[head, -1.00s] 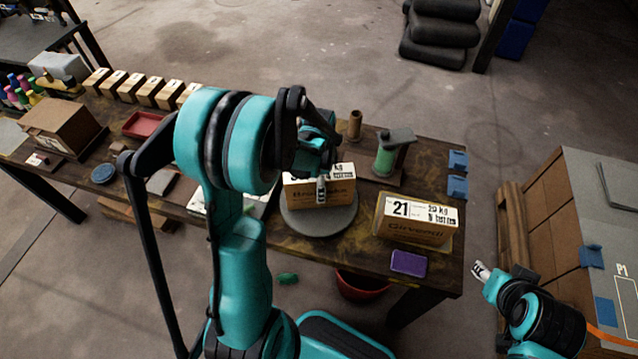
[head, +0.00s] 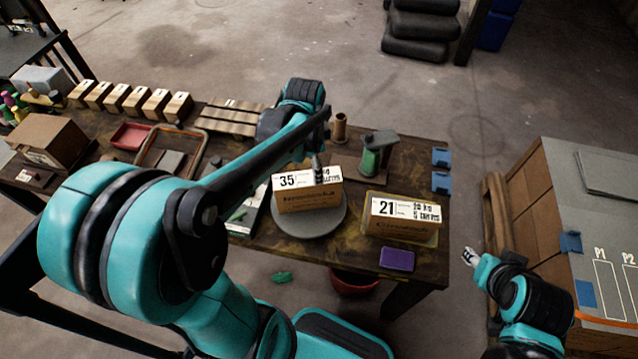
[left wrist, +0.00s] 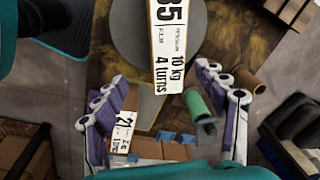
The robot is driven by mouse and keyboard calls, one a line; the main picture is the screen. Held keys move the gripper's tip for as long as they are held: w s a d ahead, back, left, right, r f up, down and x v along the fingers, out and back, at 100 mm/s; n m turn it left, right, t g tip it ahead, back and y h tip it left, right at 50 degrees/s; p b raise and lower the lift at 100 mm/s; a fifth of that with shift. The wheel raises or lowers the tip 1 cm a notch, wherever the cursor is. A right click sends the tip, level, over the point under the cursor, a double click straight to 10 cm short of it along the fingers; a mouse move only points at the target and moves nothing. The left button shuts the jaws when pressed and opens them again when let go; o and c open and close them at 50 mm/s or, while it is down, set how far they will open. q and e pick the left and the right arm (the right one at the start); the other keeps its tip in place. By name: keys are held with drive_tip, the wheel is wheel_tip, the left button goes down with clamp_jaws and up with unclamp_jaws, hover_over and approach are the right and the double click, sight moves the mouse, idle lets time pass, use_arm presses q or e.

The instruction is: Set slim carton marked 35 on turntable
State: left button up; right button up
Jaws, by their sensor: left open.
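The slim carton marked 35 (head: 308,200) is a brown box with a white label on top. It stands on the round grey turntable (head: 312,228), and both also show in the left wrist view, the carton (left wrist: 166,45) and the turntable (left wrist: 128,45). My left gripper (head: 318,170) is at the carton's top, its fingers partly hidden behind my arm. In the left wrist view its two fingers are spread apart, with the carton's label between and beyond them. My right gripper (head: 470,258) hangs off the table's right side, away from the carton; its jaws are too small to read.
A carton marked 21 (head: 400,222) stands right of the turntable, with a purple block (head: 397,259) in front. A green cylinder on a stand (head: 372,158) and a brown tube (head: 340,128) are behind. Several small wooden blocks (head: 132,101) line the back left.

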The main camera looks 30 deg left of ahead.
use_arm(q)
drive_tip(key=s+d+r+n+t, duration=0.4)
drive_tip(key=s+d+n+t, duration=0.1)
drive_tip(key=s+d+n, duration=0.3)
drive_tip(key=shift+s+r+n+t, duration=0.3)
drive_tip(key=shift+s+r+t, duration=0.1)
drive_tip(key=shift+s, duration=0.35)
drive_tip(key=shift+d, duration=0.1)
drive_tip(key=shift+f+b, duration=0.5)
drive_tip(key=shift+f, duration=0.05)
